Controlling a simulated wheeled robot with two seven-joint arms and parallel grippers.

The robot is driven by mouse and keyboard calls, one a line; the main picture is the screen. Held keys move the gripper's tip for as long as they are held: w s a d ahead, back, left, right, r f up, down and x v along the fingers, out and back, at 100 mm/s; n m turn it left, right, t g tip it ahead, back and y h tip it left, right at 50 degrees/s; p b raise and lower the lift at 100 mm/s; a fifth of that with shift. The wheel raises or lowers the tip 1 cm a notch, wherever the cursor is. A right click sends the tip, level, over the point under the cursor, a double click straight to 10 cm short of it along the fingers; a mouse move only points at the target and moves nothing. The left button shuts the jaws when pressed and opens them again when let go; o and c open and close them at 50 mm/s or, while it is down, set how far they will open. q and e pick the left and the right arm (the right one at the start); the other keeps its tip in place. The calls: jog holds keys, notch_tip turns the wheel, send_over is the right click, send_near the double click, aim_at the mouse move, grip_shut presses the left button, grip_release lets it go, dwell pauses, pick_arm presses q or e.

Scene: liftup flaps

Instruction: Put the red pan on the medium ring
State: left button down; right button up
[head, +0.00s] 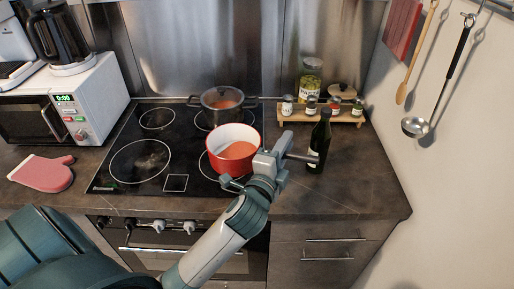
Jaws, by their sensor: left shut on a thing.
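The red pan (234,158), white inside with something orange-red in it, is over the front right ring (205,168) of the black hob (190,143). I cannot tell whether it touches the glass. The pan covers much of that ring. My left gripper (270,163) is at the pan's right side, shut on the pan; a dark handle sticks out to the right beyond the fingers. The front left ring (140,161) looks largest and is bare. The back left ring (157,119) is smaller and bare. My right gripper is out of view.
A steel pot (222,112) stands on the back right ring, just behind the pan. A dark bottle (319,145) stands close right of my gripper. A wooden rack (322,117) with jars is behind it. A pink mitt (42,173) lies left of the hob.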

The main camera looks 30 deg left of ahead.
pick_arm(q)
jog(key=w+a+f+p, duration=0.1)
jog(key=w+a+f, duration=0.4)
jog(key=a, duration=0.3)
jog(key=shift+w+a+f, duration=0.2)
jog(key=shift+w+f, duration=0.05)
jog(key=shift+f, duration=0.1)
jog(key=shift+f, duration=0.1)
notch_tip(320, 180, down, 3)
jog(key=shift+f+p, duration=0.15)
jog(key=shift+p, duration=0.25)
jog(key=shift+f, duration=0.45)
jog(key=c, duration=1.7)
grip_release()
jog(key=shift+c, duration=0.2)
jog(key=shift+o, duration=0.3)
jog(key=shift+s, duration=0.1)
